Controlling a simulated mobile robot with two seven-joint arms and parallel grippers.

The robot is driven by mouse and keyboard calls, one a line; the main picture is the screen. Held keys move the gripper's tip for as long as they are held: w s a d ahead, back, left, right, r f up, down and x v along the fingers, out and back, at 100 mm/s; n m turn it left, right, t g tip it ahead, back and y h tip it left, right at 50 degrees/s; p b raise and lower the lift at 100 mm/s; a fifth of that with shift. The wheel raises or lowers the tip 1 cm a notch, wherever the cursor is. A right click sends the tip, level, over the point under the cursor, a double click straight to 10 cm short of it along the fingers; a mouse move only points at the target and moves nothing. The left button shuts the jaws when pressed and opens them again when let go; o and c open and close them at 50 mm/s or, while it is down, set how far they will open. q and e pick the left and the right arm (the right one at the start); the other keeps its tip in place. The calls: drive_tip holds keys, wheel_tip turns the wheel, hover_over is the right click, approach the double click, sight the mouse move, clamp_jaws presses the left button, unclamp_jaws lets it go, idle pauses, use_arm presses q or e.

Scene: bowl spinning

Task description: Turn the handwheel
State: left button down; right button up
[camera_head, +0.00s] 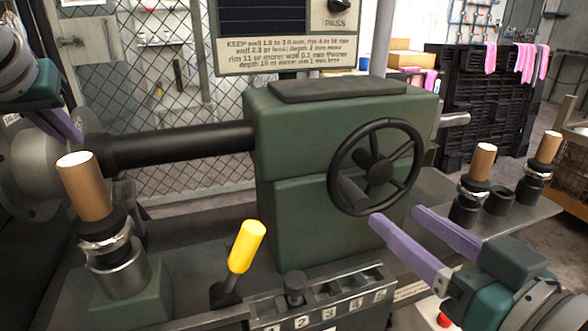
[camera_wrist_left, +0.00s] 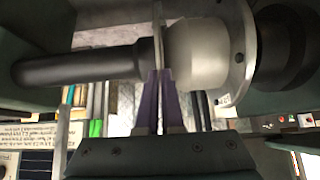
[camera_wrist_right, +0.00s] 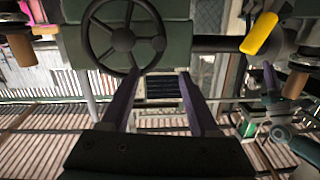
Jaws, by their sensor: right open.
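The handwheel (camera_head: 372,167) is a black spoked wheel with a side knob, on the front of a green machine housing (camera_head: 290,215). It also shows in the right wrist view (camera_wrist_right: 123,40). My right gripper (camera_head: 397,218) is open and empty, with purple fingers just below and to the right of the wheel rim. In the right wrist view its fingertips (camera_wrist_right: 158,74) lie below the wheel, apart from its hub. My left gripper (camera_head: 68,128) is at the far left, beside a grey round part (camera_wrist_left: 195,55). Its fingers are close together; whether they grip anything is unclear.
A yellow-handled lever (camera_head: 245,247) stands before the housing, with a numbered selector (camera_head: 330,300) beside it. Wooden-handled tools stand at the left (camera_head: 84,187) and right (camera_head: 481,162). A black shaft (camera_head: 180,146) runs left from the housing. A sign (camera_head: 287,51) hangs above.

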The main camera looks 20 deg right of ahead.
use_arm(q)
drive_tip(key=shift+d, duration=0.15)
use_arm(e)
drive_tip(key=s+a+f+n+g+y, duration=0.1)
drive_tip(key=s+a+f+n+g, duration=0.1)
drive_tip(key=s+a+f+g, duration=0.4)
drive_tip(key=s+d+g+h, duration=0.1)
drive_tip(key=s+d+g, duration=0.1)
drive_tip(key=s+g, duration=0.65)
use_arm(q)
wheel_tip(320, 180, up, 10)
drive_tip(key=p, duration=1)
drive_tip(key=shift+r, duration=0.2)
use_arm(e)
wheel_tip(320, 180, up, 10)
drive_tip(key=s+t, duration=0.1)
drive_tip(key=s, duration=0.1)
drive_tip(key=shift+d+n, duration=0.25)
drive_tip(key=shift+n, duration=0.15)
use_arm(q)
drive_tip(key=c, duration=1.6)
unclamp_jaws()
use_arm(e)
drive_tip(key=shift+f, duration=0.15)
use_arm(q)
drive_tip(key=c, duration=1.1)
unclamp_jaws()
